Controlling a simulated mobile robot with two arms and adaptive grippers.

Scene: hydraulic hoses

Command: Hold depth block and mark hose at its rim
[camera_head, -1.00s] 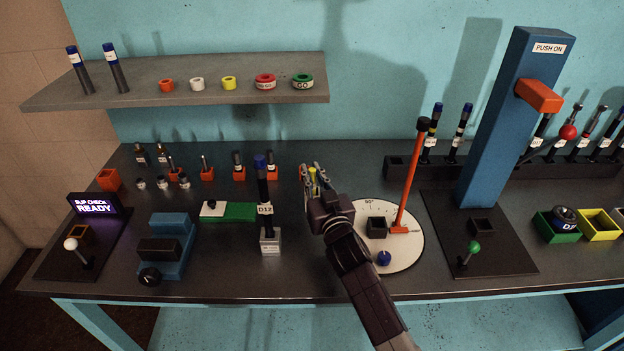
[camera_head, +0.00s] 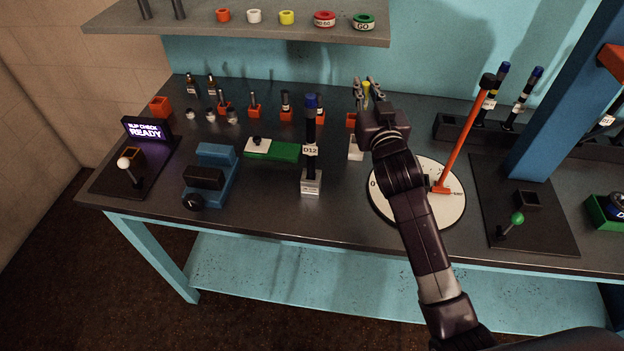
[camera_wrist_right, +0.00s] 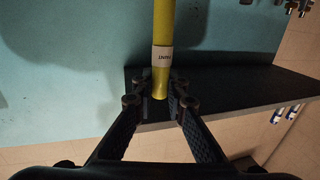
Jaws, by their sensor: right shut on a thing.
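The D12 hose (camera_head: 310,130) is black with a blue top and a white label. It stands upright in the small grey block (camera_head: 311,183), which I take to be the depth block, on the workbench. My right gripper (camera_head: 367,84) is shut on a slim yellow marker, to the right of the hose and apart from it. In the right wrist view the yellow marker (camera_wrist_right: 163,28) stands between the two fingers, with a white label whose word is partly turned away. My left gripper is out of view.
A green block (camera_head: 285,152) and a blue fixture (camera_head: 214,175) lie left of the hose. A round white dial (camera_head: 440,205) with an orange lever (camera_head: 462,140) lies right, partly behind my arm. A shelf (camera_head: 235,35) with coloured rings hangs above. Small orange holders line the back.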

